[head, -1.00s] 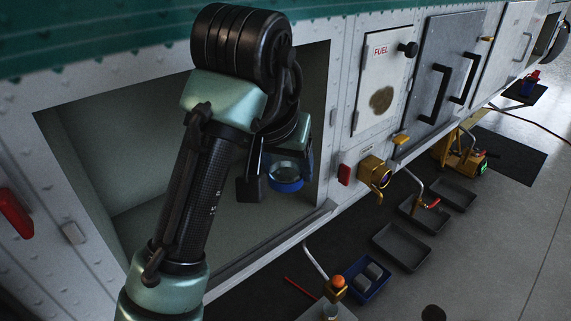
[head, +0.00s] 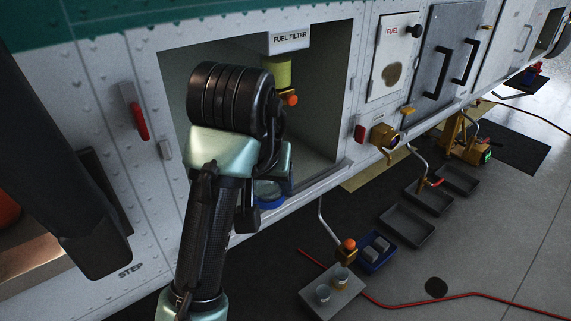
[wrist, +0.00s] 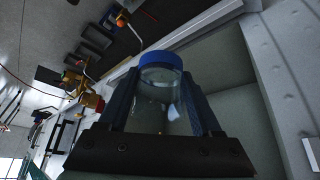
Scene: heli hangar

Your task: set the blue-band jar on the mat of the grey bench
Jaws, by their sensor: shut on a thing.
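The blue-band jar (head: 270,203) is clear glass with a blue band at its lower end in the head view. My gripper (head: 272,180) is shut on it, just in front of the lower lip of the open bay; my arm hides part of the gripper. In the wrist view the jar (wrist: 160,95) sits between both fingers (wrist: 163,108), its blue band at the far end, and its glass looks mostly clear. A small grey stand (head: 345,300) with two small clear jars is at lower right on the floor. I cannot tell whether it is the grey bench, and no mat shows clearly.
The open bay (head: 325,130) holds a green fuel filter (head: 277,73) with an orange-knobbed valve (head: 291,99). A blue tray (head: 376,251) with grey blocks, dark trays (head: 408,226) and a red hose (head: 430,305) lie on the floor. Open floor (head: 500,245) is at right.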

